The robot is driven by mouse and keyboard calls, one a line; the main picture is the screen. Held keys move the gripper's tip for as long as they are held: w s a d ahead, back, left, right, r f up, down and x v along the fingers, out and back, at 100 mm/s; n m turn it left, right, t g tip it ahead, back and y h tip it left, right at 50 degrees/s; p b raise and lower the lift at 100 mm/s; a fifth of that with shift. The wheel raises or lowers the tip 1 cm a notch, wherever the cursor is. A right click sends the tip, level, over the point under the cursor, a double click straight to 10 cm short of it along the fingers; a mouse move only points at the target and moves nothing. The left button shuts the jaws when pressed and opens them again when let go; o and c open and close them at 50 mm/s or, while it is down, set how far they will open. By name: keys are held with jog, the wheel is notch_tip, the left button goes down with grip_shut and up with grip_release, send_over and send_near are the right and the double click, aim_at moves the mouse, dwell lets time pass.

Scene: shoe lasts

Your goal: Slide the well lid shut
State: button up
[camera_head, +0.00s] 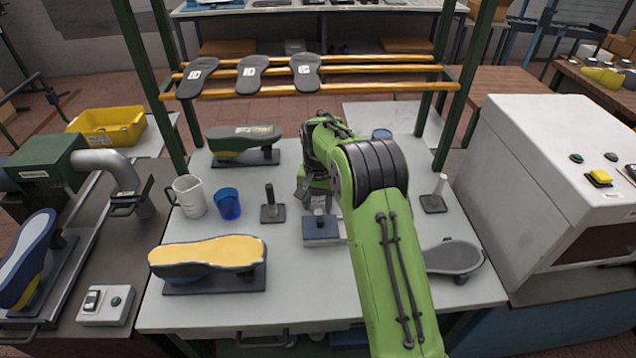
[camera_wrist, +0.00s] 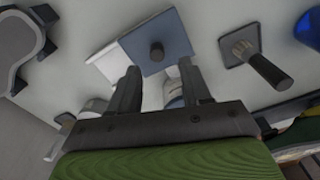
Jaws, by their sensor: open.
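The well lid is a blue-grey square plate with a dark round knob (camera_head: 321,228), lying mid-table in the head view. In the wrist view the lid (camera_wrist: 174,36) is just beyond the fingertips. A pale plate or body (camera_wrist: 105,55) shows beside and under the lid, so the lid is offset from it. The well's opening cannot be made out clearly. My gripper (camera_wrist: 158,72) is open and empty, its two fingers apart with the knob beyond them. In the head view my gripper (camera_head: 312,190) is above and behind the lid, partly hidden by my arm.
A dark post on a square base (camera_head: 269,212), a blue cup (camera_head: 228,204) and a white mug (camera_head: 188,196) stand left of the lid. A yellow-topped shoe last (camera_head: 208,256) lies front left. A pale post (camera_head: 437,194) and a grey sole-shaped piece (camera_head: 453,257) are right.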

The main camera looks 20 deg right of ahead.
aim_at(318, 220)
notch_tip(318, 220, up, 10)
jog(key=p, duration=0.1)
jog(key=shift+f, duration=0.2)
jog(key=shift+s, duration=0.1)
jog(key=s+r+n+t, duration=0.3)
jog(key=s+r, duration=1)
jog(key=s, duration=0.3)
jog(key=s+f+n+t, duration=0.1)
jog(key=s, duration=0.7)
jog(key=s+a+f+n+t, duration=0.1)
jog(key=s+f, duration=0.1)
jog(key=s, duration=0.7)
jog(key=shift+s+a+f+n+t, duration=0.2)
jog(key=shift+f+n+t, duration=0.1)
jog(key=shift+n, duration=0.1)
jog(key=shift+r, duration=0.1)
